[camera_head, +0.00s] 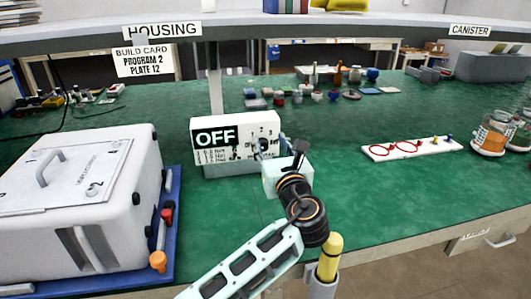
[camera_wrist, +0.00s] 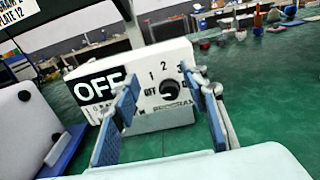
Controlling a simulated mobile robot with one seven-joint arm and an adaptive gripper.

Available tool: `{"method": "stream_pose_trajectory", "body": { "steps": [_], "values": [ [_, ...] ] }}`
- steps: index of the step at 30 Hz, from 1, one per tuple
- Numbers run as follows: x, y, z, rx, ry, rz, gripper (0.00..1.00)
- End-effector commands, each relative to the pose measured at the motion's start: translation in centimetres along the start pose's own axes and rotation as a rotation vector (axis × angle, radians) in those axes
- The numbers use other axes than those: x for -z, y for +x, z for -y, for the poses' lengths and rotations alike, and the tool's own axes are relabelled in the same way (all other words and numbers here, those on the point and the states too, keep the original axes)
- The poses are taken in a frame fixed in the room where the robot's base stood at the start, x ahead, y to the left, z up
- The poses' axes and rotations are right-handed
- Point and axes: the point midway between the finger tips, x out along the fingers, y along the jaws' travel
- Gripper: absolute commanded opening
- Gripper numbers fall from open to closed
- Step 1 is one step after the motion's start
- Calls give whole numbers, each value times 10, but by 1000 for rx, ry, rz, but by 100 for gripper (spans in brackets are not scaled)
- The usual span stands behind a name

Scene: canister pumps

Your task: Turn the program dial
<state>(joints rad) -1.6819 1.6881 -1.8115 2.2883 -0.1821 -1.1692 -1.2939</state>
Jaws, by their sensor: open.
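The white control box (camera_head: 205,157) stands on the green bench in the head view, its black display (camera_head: 216,137) reading OFF. In the wrist view the program dial (camera_wrist: 170,88), a round black knob, sits on the box's front (camera_wrist: 155,120). The marks OFF, 1, 2 and at least part of a 3 ring it; its pointer is too small to read. My gripper (camera_wrist: 160,83) is open, its blue-padded fingers to the left and right of the dial, with gaps between them and it.
A build card (camera_head: 145,61) reads PROGRAM 2, PLATE 12. A large white housing (camera_head: 75,205) on a blue tray stands left. A white plate with red rings (camera_head: 410,149) and jars (camera_head: 493,133) are at the right. Green bench between is clear.

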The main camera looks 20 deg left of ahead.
Motion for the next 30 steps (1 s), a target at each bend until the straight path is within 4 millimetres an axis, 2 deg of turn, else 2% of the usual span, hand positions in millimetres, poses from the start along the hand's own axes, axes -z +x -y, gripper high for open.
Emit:
{"method": "stream_pose_trajectory", "body": {
  "steps": [1, 9, 15, 19, 24, 30],
  "values": [
    [15, 0, 0, 1, -2, -3, 41],
    [70, 3, 1, 3, 2, -1, 41],
    [64, 41, 2, 3, 4, 0, 41],
    [64, 58, 2, 3, 4, -1, 41],
    [63, 71, 2, 3, 4, -1, 41],
    [63, 75, 1, 4, 4, 0, 41]
  ]
}}
